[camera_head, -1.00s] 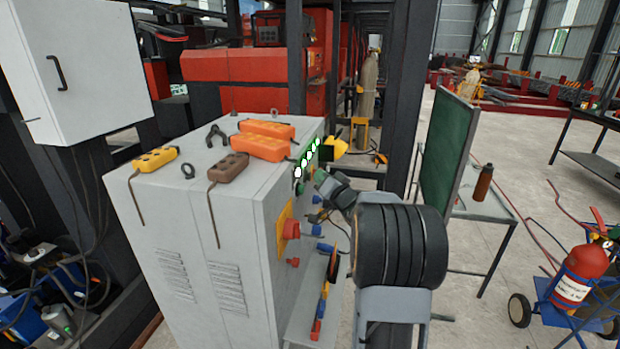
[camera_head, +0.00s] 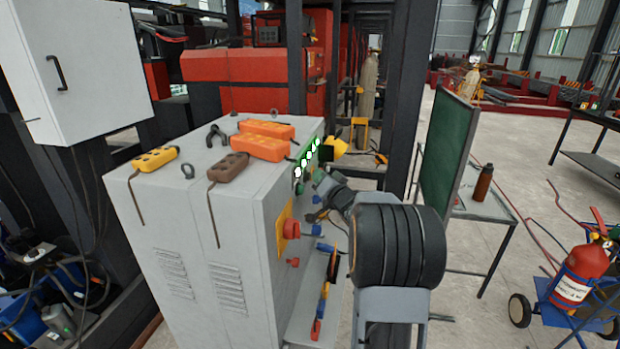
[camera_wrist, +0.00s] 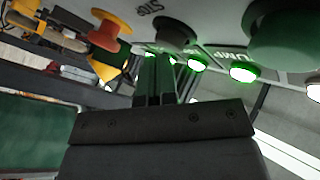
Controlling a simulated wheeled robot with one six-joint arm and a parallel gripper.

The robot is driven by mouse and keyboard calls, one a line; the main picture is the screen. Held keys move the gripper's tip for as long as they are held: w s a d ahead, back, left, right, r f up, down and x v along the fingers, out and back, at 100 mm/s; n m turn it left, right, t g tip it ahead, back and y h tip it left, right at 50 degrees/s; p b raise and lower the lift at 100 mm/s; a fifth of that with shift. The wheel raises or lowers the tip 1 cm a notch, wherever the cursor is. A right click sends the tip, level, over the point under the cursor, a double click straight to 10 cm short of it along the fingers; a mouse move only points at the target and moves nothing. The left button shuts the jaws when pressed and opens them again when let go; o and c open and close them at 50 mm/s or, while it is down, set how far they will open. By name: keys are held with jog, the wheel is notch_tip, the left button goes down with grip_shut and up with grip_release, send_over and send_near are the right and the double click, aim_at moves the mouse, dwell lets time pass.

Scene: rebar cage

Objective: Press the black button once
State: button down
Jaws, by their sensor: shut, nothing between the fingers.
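The black button (camera_wrist: 176,34) is a round dark knob on the pale panel, at the top centre of the wrist view. A STOP label is printed beside it. My gripper (camera_wrist: 156,62) is shut and empty, its fingertips close to the button's lower left edge in the picture. I cannot tell whether they touch it. In the head view the panel is on the right face of the grey cabinet (camera_head: 185,240). My arm's end is right up against that face, and the fingers and black button cannot be made out there.
A large green button (camera_wrist: 285,38) and lit green lamps (camera_wrist: 243,73) are to the right of the fingers. A red mushroom button (camera_wrist: 108,36) on yellow is to the left. Orange pendants (camera_head: 262,138) lie on the cabinet top. A green board (camera_head: 440,155) stands right of my arm.

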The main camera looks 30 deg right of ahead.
jog(key=shift+w+a, duration=0.4)
dwell(0.5)
jog(key=shift+s+d, duration=0.1)
dwell(0.3)
jog(key=shift+s+d, duration=0.75)
jog(key=shift+d, duration=0.05)
jog(key=shift+s+d+p, duration=0.7)
jog(key=shift+s+d, duration=1.05)
jog(key=shift+d, duration=0.05)
